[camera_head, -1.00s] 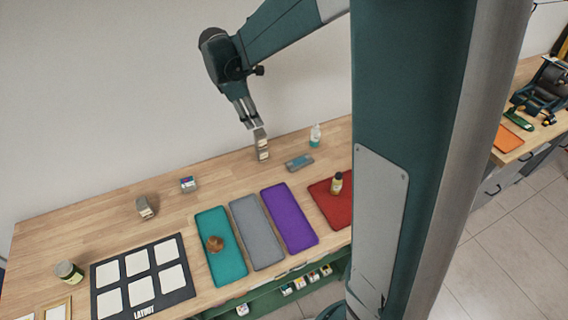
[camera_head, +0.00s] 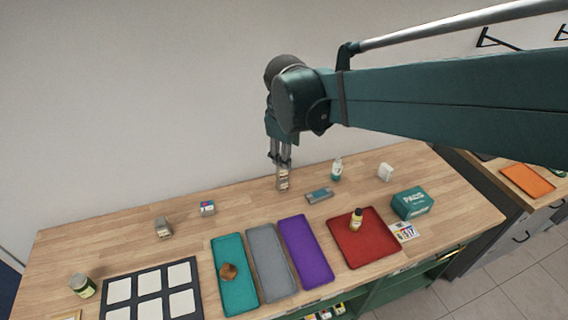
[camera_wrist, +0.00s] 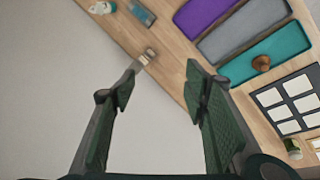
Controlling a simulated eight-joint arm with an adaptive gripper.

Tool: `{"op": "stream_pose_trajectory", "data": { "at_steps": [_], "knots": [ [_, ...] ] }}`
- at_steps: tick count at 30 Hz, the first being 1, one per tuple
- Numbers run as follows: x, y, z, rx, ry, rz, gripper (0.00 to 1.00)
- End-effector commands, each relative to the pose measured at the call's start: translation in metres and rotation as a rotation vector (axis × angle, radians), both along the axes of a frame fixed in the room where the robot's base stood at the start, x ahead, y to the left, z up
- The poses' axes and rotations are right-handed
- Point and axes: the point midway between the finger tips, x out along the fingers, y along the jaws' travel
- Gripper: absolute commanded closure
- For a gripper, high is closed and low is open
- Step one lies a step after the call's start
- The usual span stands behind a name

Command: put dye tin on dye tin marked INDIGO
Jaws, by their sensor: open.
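A pale, tin-like column with light labels (camera_head: 283,180) stands upright near the back edge of the table. It looks like two small tins, one on top of the other, but the lettering is too small to read. It also shows in the wrist view (camera_wrist: 145,58), beyond the fingertips. My gripper (camera_head: 281,163) points down just above the column; its fingers (camera_wrist: 160,80) are spread with nothing between them. In the head view the fingertips overlap the column's top, so I cannot tell the exact gap. Another greyish tin (camera_head: 163,229) stands alone to the left.
A small box (camera_head: 207,208) is to the left. Teal (camera_head: 239,290), grey (camera_head: 271,265) and purple (camera_head: 305,250) trays lie in front. Bare wood surrounds the column.

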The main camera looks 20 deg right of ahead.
Motion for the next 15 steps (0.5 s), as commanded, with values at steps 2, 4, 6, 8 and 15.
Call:
{"op": "stream_pose_trajectory", "data": {
  "at_steps": [2, 4, 6, 8, 15],
  "knots": [
    [-0.015, 0.001, 0.003, 0.025, -0.023, -0.037, 0.55],
    [-0.026, 0.001, 0.006, 0.048, -0.044, -0.073, 0.55],
    [-0.037, 0.003, 0.007, 0.073, -0.065, -0.108, 0.55],
    [-0.046, 0.004, 0.009, 0.095, -0.082, -0.137, 0.55],
    [-0.083, 0.007, 0.011, 0.183, -0.152, -0.257, 0.55]
  ]
}}
